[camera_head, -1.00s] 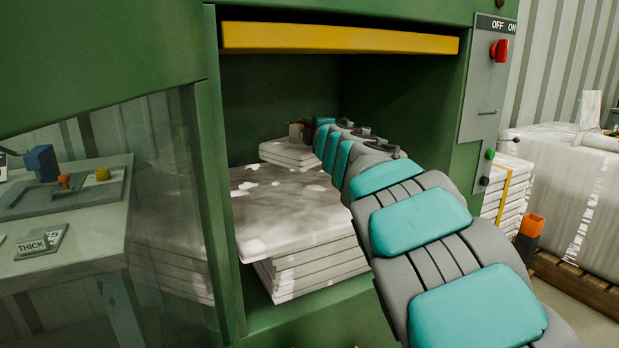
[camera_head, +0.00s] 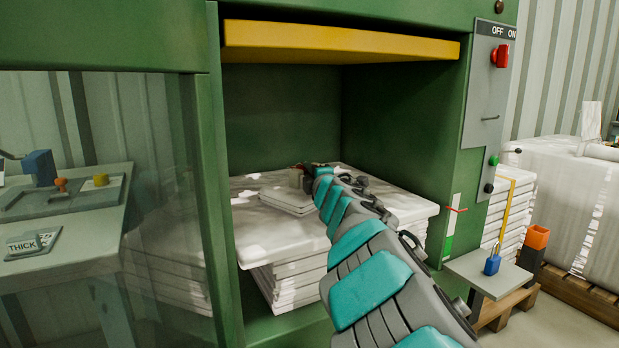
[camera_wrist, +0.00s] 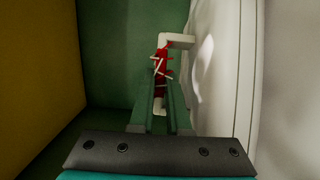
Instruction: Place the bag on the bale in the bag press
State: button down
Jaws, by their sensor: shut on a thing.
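The bale (camera_head: 380,195) is a stack of flat white layers inside the green press. The bag (camera_head: 288,199) is a small flat white layered bundle over the left middle of the bale's top. My gripper (camera_head: 298,172) is above it, shut on a white upright grip on it. In the wrist view my gripper (camera_wrist: 160,98) has its green fingers around that white grip (camera_wrist: 180,40), which has red ties. The bag's pale face (camera_wrist: 215,70) fills part of the right side there. I cannot tell whether its underside touches the bale.
The yellow press plate (camera_head: 340,42) hangs above the bale. The green side wall (camera_head: 405,130) closes the right. A glazed panel (camera_head: 160,190) and a table (camera_head: 60,245) are at left. A small stand with a blue padlock (camera_head: 492,263) is at lower right.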

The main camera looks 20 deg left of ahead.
dwell(0.3)
jog(key=c, duration=0.9)
grip_release()
jog(key=shift+f, duration=0.1)
jog(key=shift+r, duration=0.2)
jog(key=b+v, duration=0.1)
jog(key=v, duration=1.1)
jog(key=shift+s, duration=0.1)
